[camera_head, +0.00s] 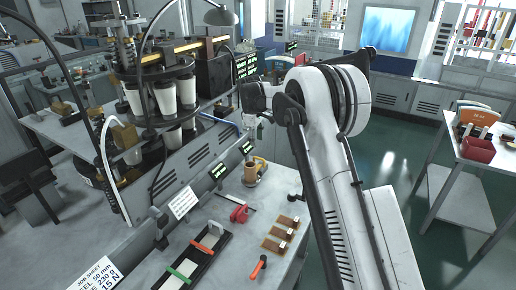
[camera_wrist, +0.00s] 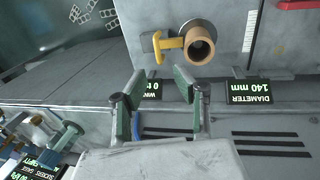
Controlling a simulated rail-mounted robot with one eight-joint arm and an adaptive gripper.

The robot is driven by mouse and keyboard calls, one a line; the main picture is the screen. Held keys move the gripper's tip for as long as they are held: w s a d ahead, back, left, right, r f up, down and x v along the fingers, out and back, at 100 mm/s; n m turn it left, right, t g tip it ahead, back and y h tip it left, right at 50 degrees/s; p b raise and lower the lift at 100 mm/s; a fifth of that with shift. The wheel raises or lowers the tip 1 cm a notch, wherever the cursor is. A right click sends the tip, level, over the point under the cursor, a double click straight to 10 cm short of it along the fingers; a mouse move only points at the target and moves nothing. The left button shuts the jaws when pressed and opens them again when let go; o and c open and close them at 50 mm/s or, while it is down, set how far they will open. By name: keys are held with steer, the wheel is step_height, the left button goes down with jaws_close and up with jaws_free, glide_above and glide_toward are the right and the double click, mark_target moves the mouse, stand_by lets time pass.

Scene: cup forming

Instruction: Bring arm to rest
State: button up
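My white arm (camera_head: 330,170) reaches up and forward over the right side of the workbench in the head view. My gripper is at its far end, small and partly hidden by the arm in that view (camera_head: 258,97). In the wrist view my gripper (camera_wrist: 168,112) shows two green-and-grey fingers spread apart with a gap between them. Nothing is held between the fingers. A brown cup-like piece with a yellow handle or clamp (camera_wrist: 199,46) lies beyond the fingertips, apart from them. It also stands on the bench in the head view (camera_head: 254,170).
The bench (camera_head: 215,205) carries a red clamp (camera_head: 239,213), small wooden blocks (camera_head: 280,235), a red-handled tool (camera_head: 258,267) and a dark tray (camera_head: 196,262). A machine with white cups (camera_head: 164,97) stands left. A side table (camera_head: 462,195) stands right, with open floor between.

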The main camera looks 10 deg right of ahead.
steer(key=shift+s+a+r, duration=0.1)
steer(key=shift+r, duration=0.7)
steer(key=shift+r, duration=0.1)
steer(key=s+d+r+m+t+b, duration=0.1)
steer(key=s+r+m, duration=0.1)
steer(key=s+r, duration=0.45)
steer(key=s+r+m+t+b, duration=0.1)
steer(key=s+r, duration=0.2)
steer(key=s, duration=0.6)
steer(key=s+d+r+m+t+b, duration=0.1)
steer(key=s+r+m+b, duration=0.1)
steer(key=s+r, duration=0.45)
steer(key=s+f+m+t+b, duration=0.1)
steer(key=s+f, duration=0.3)
steer(key=s, duration=0.6)
steer(key=s+f+m+y+b, duration=0.1)
steer(key=s+f, duration=0.3)
steer(key=s, duration=0.6)
steer(key=s+f+m+t+b, duration=0.1)
steer(key=s+f+m, duration=0.2)
steer(key=s, duration=0.8)
steer(key=shift+d+f+t, duration=0.3)
steer(key=shift+d+f, duration=0.05)
steer(key=shift+f, duration=0.35)
